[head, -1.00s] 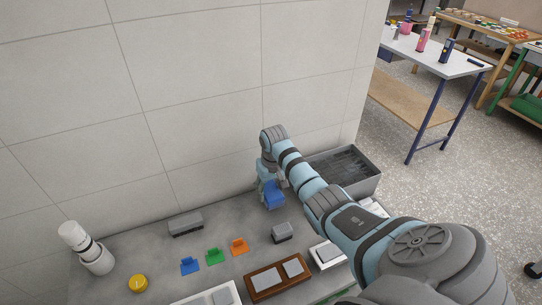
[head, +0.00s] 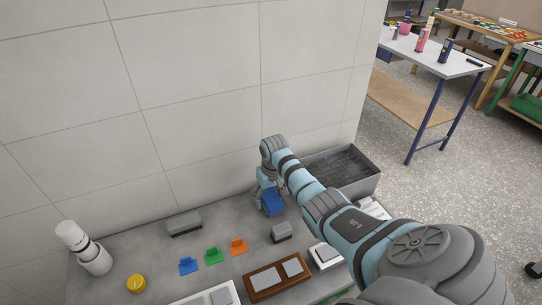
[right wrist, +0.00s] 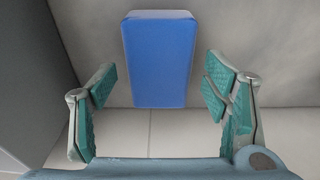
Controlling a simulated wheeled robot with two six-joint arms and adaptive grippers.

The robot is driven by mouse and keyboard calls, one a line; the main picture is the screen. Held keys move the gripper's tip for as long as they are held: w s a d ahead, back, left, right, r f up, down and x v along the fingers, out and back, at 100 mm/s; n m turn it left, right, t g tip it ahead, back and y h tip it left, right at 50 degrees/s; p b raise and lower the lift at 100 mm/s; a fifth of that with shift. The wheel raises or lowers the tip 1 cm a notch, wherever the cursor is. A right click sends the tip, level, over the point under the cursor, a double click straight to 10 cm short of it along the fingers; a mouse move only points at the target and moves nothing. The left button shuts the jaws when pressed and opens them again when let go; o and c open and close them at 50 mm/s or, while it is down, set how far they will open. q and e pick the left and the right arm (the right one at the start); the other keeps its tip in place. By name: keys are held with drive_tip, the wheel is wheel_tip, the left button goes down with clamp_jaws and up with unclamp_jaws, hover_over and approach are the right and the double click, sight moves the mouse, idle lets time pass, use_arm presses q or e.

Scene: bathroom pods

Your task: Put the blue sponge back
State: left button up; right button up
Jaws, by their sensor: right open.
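The blue sponge (head: 272,203) is at the back of the grey counter, near the tiled wall. In the right wrist view the blue sponge (right wrist: 160,60) is a plain block between the two fingers, with a gap on each side. My right gripper (right wrist: 161,88) is open around it and not touching it. In the head view my right gripper (head: 262,193) is partly hidden behind its own arm and the sponge. Whether the sponge rests on the counter is hard to tell. My left gripper is not in view.
Small blue (head: 188,266), green (head: 213,256) and orange (head: 238,247) pieces stand in a row on the counter. A grey block (head: 281,232) sits close to the sponge. A dark grey bin (head: 345,165) lies to the right, beside my arm.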

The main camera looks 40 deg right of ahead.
sight(272, 200)
wheel_tip(272, 200, up, 11)
drive_tip(key=s+p, duration=0.1)
drive_tip(key=p, duration=0.1)
drive_tip(key=shift+a+r, duration=0.2)
drive_tip(key=shift+s, duration=0.1)
